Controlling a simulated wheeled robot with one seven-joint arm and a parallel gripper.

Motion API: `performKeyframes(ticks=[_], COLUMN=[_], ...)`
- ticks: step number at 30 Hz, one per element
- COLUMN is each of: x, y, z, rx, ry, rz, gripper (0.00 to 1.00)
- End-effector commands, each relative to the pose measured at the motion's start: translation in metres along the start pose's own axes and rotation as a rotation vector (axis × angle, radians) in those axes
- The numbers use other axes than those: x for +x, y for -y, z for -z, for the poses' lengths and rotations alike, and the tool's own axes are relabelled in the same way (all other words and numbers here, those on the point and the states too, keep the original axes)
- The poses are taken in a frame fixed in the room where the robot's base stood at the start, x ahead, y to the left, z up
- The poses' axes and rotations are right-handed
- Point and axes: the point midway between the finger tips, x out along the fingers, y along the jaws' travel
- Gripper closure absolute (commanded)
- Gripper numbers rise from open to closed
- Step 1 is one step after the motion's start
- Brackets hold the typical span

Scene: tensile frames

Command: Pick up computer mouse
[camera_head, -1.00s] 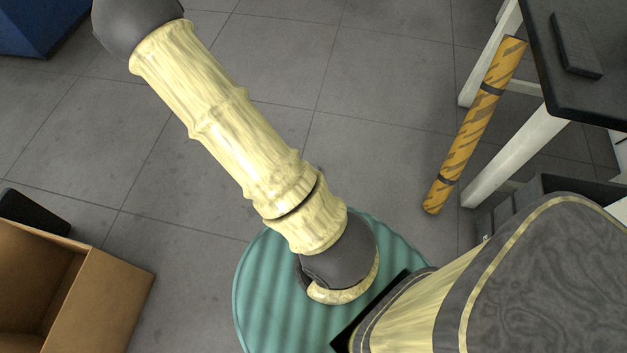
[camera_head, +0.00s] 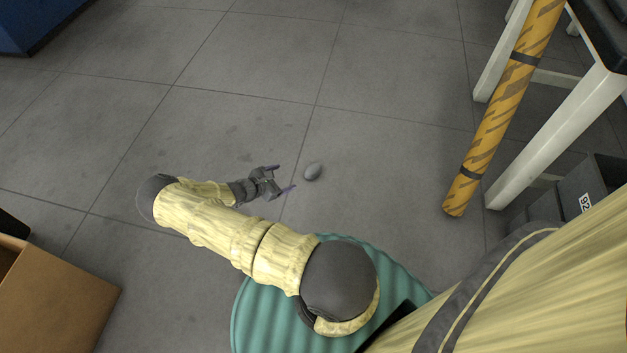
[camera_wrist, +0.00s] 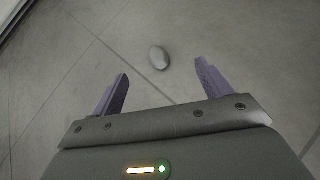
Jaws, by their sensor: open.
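A small grey computer mouse (camera_head: 313,172) lies on the grey tiled floor, near the middle of the head view. In the wrist view the mouse (camera_wrist: 159,58) lies ahead of the fingertips, roughly between their lines. My gripper (camera_head: 284,178) is open and empty, just left of the mouse in the head view, its fingers pointing toward it. In the wrist view my gripper (camera_wrist: 160,68) shows two purple fingers spread apart. The fingers do not touch the mouse.
A cardboard box (camera_head: 62,300) stands at the lower left, and a blue container (camera_head: 40,22) at the top left. An orange striped tube (camera_head: 500,112) leans by a white-legged table (camera_head: 560,135) on the right. The floor around the mouse is clear.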

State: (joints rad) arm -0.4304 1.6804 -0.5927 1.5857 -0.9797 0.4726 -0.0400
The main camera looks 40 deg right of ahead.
Motion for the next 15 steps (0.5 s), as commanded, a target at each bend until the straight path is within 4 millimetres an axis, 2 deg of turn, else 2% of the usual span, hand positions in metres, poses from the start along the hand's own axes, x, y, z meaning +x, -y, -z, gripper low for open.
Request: performKeyframes(ticks=[1, 6, 10, 15], x=[0.023, 0.059, 0.07, 0.07], y=[0.007, 0.012, 0.013, 0.012], z=[0.031, 0.076, 0.091, 0.09], rx=[-0.058, -0.21, -0.268, -0.279], ry=[0.024, 0.083, 0.103, 0.107], rz=[-0.032, -0.126, -0.162, -0.168], gripper=[0.22, 0.22, 0.22, 0.22])
